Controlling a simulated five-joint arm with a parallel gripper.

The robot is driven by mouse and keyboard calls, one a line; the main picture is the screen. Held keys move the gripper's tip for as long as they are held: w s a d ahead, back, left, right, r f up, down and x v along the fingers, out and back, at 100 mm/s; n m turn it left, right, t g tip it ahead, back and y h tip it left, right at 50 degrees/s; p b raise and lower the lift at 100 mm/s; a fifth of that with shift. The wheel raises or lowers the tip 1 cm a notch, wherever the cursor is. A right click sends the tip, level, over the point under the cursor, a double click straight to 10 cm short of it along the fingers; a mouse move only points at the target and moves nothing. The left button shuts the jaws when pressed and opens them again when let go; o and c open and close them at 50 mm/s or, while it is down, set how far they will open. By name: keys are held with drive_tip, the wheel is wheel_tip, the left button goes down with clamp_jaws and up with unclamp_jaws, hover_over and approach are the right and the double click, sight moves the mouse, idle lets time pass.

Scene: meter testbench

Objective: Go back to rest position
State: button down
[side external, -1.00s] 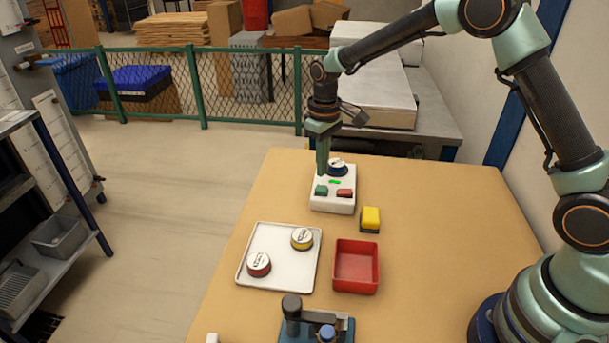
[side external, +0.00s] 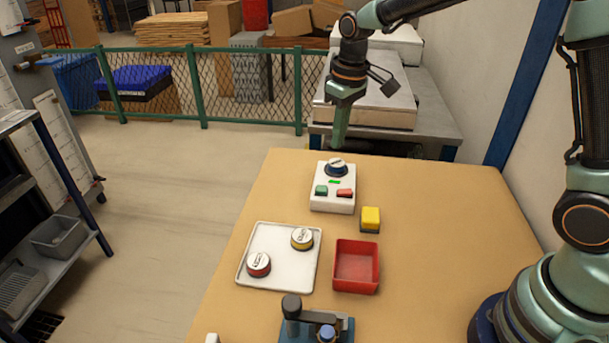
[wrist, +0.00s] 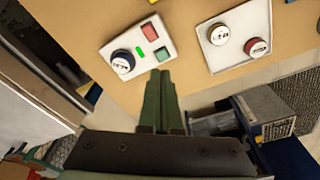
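My gripper (side external: 340,138) is raised in the air above the far edge of the table, just behind the meter testbench in the side view. In the wrist view my gripper (wrist: 160,80) has its two green fingers together with nothing visible between them. The white testbench (side external: 332,204) has a green button, a red button, a lit green display and a dark-rimmed round meter (side external: 336,168) seated at its far end. The testbench (wrist: 152,35) and the meter (wrist: 122,62) also show in the wrist view, apart from the fingers.
A white tray (side external: 262,276) holds a red-rimmed meter (side external: 258,264) and a yellow-rimmed meter (side external: 302,238). A red bin (side external: 356,268), a yellow block (side external: 370,218) and a blue fixture (side external: 318,328) stand on the table. The table's right side is clear.

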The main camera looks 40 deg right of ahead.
drive_tip(key=s+d+r+m+t, duration=0.1)
drive_tip(key=s+r+t, duration=0.1)
drive_tip(key=s, duration=0.6)
drive_tip(key=s+d+r+m+t, duration=0.1)
drive_tip(key=s+r+t, duration=0.1)
drive_tip(key=s+r, duration=0.3)
drive_tip(key=s, duration=0.4)
drive_tip(key=shift+d, duration=0.4)
